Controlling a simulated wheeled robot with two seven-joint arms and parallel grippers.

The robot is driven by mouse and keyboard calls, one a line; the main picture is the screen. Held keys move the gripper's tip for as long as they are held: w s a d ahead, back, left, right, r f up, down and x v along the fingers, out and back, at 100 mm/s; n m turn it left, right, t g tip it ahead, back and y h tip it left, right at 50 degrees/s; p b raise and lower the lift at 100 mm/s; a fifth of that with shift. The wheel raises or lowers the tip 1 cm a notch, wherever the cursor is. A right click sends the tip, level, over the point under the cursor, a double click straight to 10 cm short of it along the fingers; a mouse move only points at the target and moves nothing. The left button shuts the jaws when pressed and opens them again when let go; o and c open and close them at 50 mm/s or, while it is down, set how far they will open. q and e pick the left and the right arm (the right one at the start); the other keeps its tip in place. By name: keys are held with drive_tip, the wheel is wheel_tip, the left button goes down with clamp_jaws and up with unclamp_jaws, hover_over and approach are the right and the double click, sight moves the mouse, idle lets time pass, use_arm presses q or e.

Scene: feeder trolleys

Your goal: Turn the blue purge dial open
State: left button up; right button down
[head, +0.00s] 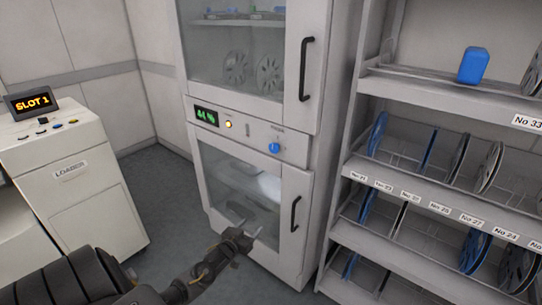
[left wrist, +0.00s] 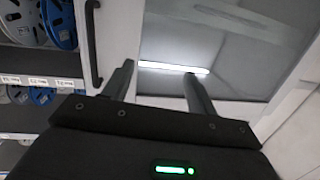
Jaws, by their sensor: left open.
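The blue purge dial (head: 274,148) sits on the front panel of the white dry cabinet (head: 309,150), between its upper and lower glass doors, in the head view. Small lettering is above it, too small to read surely. My left gripper (head: 247,226) is in front of the lower door, below the dial and apart from it. Its jaws are open and empty. In the left wrist view the two fingers (left wrist: 160,85) stand apart before the lower glass, and the dial is not seen there. My right gripper is not in view.
The panel also carries a green display (head: 207,116) and a yellow lit button (head: 229,124). Dark handles stand on the upper door (head: 306,70) and lower door (head: 295,214). A reel rack (head: 430,190) is at right, a loader (head: 80,190) at left. Floor between is clear.

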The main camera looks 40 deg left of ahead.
use_arm(q)
drive_tip(key=w+a+r+t, duration=0.1)
drive_tip(key=w+r+t, duration=0.1)
drive_tip(key=r, duration=0.5)
drive_tip(key=w+r+t, duration=0.2)
drive_tip(key=r, duration=0.6)
drive_tip(key=m+t+h, duration=0.1)
drive_tip(key=t+h, duration=0.1)
approach(272, 149)
drive_tip(key=p+x, duration=0.1)
drive_tip(key=x, duration=0.6)
drive_tip(key=shift+w+r, duration=0.4)
drive_tip(key=shift+w, duration=0.3)
drive_tip(key=shift+w+d+r, duration=0.1)
drive_tip(key=shift+w, duration=0.2)
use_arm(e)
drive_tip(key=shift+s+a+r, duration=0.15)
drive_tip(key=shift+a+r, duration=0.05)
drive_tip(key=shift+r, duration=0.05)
use_arm(q)
drive_tip(key=shift+c, duration=0.2)
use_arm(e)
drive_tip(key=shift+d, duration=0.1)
use_arm(q)
drive_tip(key=c, duration=0.9)
